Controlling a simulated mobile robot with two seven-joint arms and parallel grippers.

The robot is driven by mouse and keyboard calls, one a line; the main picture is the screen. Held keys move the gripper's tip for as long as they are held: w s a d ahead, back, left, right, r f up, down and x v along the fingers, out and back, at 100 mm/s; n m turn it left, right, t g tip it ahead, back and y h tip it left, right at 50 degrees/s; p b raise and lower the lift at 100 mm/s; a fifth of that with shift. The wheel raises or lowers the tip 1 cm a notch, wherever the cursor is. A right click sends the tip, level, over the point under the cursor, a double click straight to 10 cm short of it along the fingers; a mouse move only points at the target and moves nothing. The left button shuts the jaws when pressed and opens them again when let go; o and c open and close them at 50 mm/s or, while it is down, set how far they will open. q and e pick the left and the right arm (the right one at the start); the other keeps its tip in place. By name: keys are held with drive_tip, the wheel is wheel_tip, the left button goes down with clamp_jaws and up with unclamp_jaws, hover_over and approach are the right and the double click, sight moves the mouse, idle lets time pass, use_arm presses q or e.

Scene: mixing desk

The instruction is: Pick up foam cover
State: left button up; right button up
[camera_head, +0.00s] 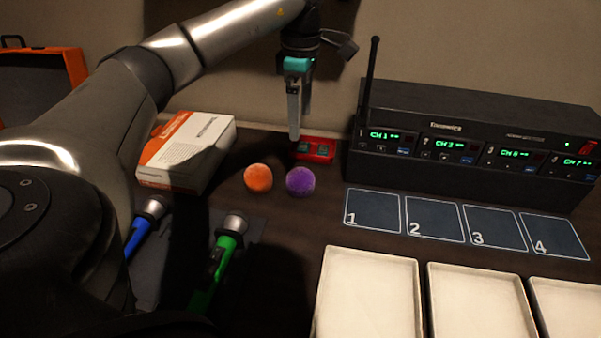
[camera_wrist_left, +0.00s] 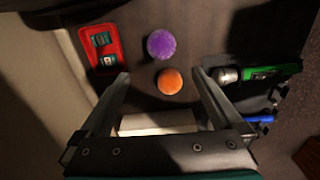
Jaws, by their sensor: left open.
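Two round foam covers lie side by side on the dark desk. The orange foam cover (camera_head: 258,178) is on the left and the purple foam cover (camera_head: 300,181) on the right. In the left wrist view the orange cover (camera_wrist_left: 170,81) lies between and ahead of my open fingers, and the purple cover (camera_wrist_left: 161,43) is farther out. My left gripper (camera_head: 295,136) is above the desk, behind the covers, pointing down. It is open and empty, touching neither cover. My right gripper is not in view.
A red tray (camera_head: 315,150) with small items sits behind the covers. A white-orange box (camera_head: 186,151) is left. Blue (camera_head: 143,227) and green (camera_head: 223,246) microphones lie in front. A receiver rack (camera_head: 470,150), numbered pads (camera_head: 374,210) and cream trays (camera_head: 368,295) are right.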

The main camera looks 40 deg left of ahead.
use_arm(q)
drive_tip(key=b, duration=0.3)
hover_over(300, 171)
wheel_tip(300, 171, down, 7)
drive_tip(key=shift+d+r, duration=0.1)
drive_tip(key=shift+f, duration=0.45)
wheel_tip(300, 171, down, 2)
drive_tip(key=shift+f, duration=0.1)
drive_tip(key=shift+w+f+b, duration=0.1)
drive_tip(key=shift+f+b, duration=0.35)
drive_tip(key=shift+f, duration=0.3)
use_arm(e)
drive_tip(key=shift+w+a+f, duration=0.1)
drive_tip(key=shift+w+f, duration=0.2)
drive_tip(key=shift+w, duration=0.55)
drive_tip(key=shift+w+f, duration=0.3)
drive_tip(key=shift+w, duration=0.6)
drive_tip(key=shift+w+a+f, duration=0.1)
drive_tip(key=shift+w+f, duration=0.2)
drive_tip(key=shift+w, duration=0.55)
